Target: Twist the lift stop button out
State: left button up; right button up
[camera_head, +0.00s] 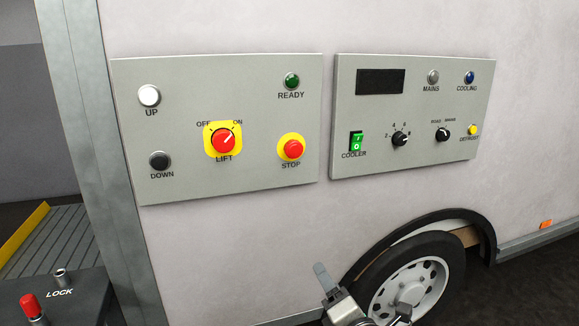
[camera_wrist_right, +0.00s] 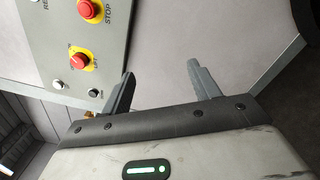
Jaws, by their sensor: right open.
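The red STOP button (camera_head: 293,149) sits on a yellow round base at the lower right of the left grey panel (camera_head: 180,185). It also shows in the right wrist view (camera_wrist_right: 88,10) near the top edge. Left of it is the red LIFT switch (camera_head: 224,142) on a yellow plate, which the right wrist view shows too (camera_wrist_right: 79,61). Whether the STOP button is pressed in cannot be told. My right gripper (camera_head: 362,278) is low in front of the wheel, below and right of the button and apart from it. Its two fingers (camera_wrist_right: 163,85) are spread with nothing between them. My left gripper is out of view.
The left panel also has UP (camera_head: 149,96) and DOWN (camera_head: 160,161) buttons and a green READY lamp (camera_head: 291,81). A second panel (camera_head: 345,164) with cooler controls is to the right. A wheel (camera_head: 447,270) is below. A LOCK box (camera_head: 75,303) with a red knob is at lower left.

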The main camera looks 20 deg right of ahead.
aim_at(295, 151)
jog(key=w+d+r+n+t+y, duration=0.1)
jog(key=w+r+n+t, duration=0.1)
jog(key=w+r+n, duration=0.4)
jog(key=w+r+n+t+y, duration=0.1)
jog(key=w+r+n+t, duration=0.1)
jog(key=r+n, duration=0.65)
jog(key=shift+n, duration=0.45)
jog(key=x, duration=0.4)
jog(key=b+x, duration=0.1)
jog(key=x, duration=0.4)
jog(key=b+x, duration=0.1)
jog(key=x, duration=0.3)
jog(key=shift+w+f, duration=0.25)
jog(key=shift+w, duration=0.25)
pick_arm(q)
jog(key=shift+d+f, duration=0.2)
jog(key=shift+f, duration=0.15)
pick_arm(e)
jog(key=shift+w+r, duration=0.2)
jog(key=shift+w, duration=0.1)
jog(key=c, duration=1)
